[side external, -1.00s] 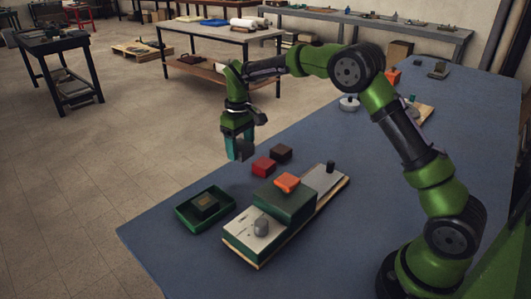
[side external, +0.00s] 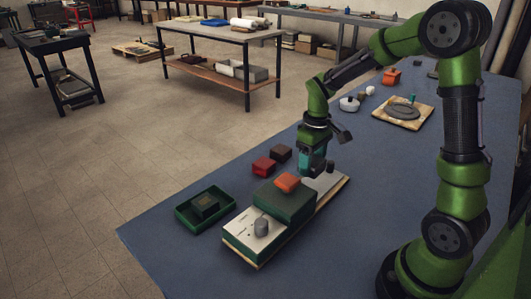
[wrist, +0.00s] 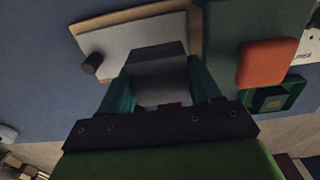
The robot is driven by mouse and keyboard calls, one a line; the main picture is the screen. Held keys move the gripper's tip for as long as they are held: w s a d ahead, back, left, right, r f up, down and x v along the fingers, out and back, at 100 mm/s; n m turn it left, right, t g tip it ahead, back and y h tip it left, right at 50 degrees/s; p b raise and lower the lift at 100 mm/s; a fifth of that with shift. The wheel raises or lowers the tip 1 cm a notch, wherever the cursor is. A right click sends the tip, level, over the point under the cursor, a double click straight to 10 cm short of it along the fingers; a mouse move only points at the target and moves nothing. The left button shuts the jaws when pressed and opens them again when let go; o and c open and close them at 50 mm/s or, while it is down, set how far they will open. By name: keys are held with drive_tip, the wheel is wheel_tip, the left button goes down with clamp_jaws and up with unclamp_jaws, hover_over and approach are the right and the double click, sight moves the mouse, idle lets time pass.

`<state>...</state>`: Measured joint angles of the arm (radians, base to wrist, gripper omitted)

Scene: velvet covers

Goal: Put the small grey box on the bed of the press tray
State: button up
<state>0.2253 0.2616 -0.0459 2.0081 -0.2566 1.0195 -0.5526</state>
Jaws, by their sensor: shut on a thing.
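My gripper (side external: 313,160) points down over the grey plate end of the press tray and is shut on the small grey box (wrist: 158,70). In the wrist view, the box sits between the teal fingers (wrist: 160,85). The press tray is a long wooden-edged base with a pale grey bed (side external: 335,180) at its far end; the bed also shows in the wrist view (wrist: 125,45). The box overlaps the bed in both views; I cannot tell whether it touches. A dark knob (wrist: 92,64) stands near the bed's end.
A green block (side external: 284,205) with an orange block (side external: 287,183) on top adjoins the bed. A white panel with a grey knob (side external: 261,226) is at the near end. Red (side external: 264,166) and brown (side external: 281,153) boxes stand behind. A green tray (side external: 183,214) lies left.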

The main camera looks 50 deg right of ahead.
wheel_tip(320, 180, down, 6)
drive_tip(key=shift+f, duration=0.25)
drive_tip(key=o, duration=0.8)
drive_tip(key=shift+f, duration=0.15)
